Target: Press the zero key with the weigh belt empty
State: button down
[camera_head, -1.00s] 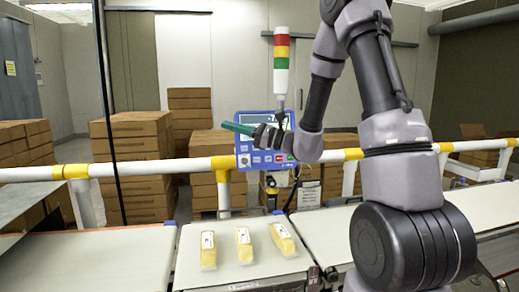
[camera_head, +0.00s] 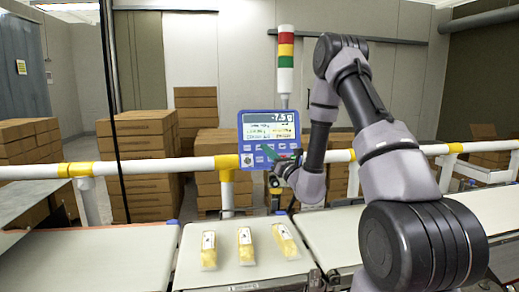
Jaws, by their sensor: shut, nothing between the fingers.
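The blue indicator panel (camera_head: 268,132) stands behind the rail, and its display (camera_head: 270,119) reads about -7.5 g. The middle belt section (camera_head: 222,275) carries three yellow packs: a left pack (camera_head: 209,250), a middle pack (camera_head: 245,245) and a tilted right pack (camera_head: 285,240).
The left belt (camera_head: 100,262) is bare. A red, yellow and green light stack (camera_head: 285,55) rises behind the panel. Cardboard boxes (camera_head: 140,150) are stacked behind the rail.

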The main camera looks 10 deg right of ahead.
send_near(256, 145)
jog(key=shift+s+r+x, duration=0.1)
jog(key=shift+r+x, duration=0.05)
jog(key=shift+x, duration=0.7)
jog(key=shift+s+r+x, duration=0.1)
jog(key=shift+r+x, duration=0.05)
jog(key=shift+x, duration=0.7)
jog(key=shift+s+r+x, duration=0.1)
jog(key=shift+r+x, duration=0.05)
jog(key=shift+x, duration=0.65)
jog(key=shift+w+a, duration=0.1)
jog(key=shift+w, duration=0.1)
jog(key=shift+w+f, duration=0.1)
jog(key=shift+w, duration=0.15)
jog(key=shift+w+f, duration=0.1)
jog(key=shift+w, duration=0.25)
dwell(0.6)
dwell(0.3)
jog(key=shift+s+r, duration=0.25)
jog(key=shift+s, duration=0.5)
jog(key=shift+s, duration=0.1)
jog(key=s, duration=0.2)
jog(key=s+r, duration=0.1)
jog(key=s, duration=0.1)
jog(key=shift+s+r, duration=0.2)
jog(key=shift+s, duration=0.15)
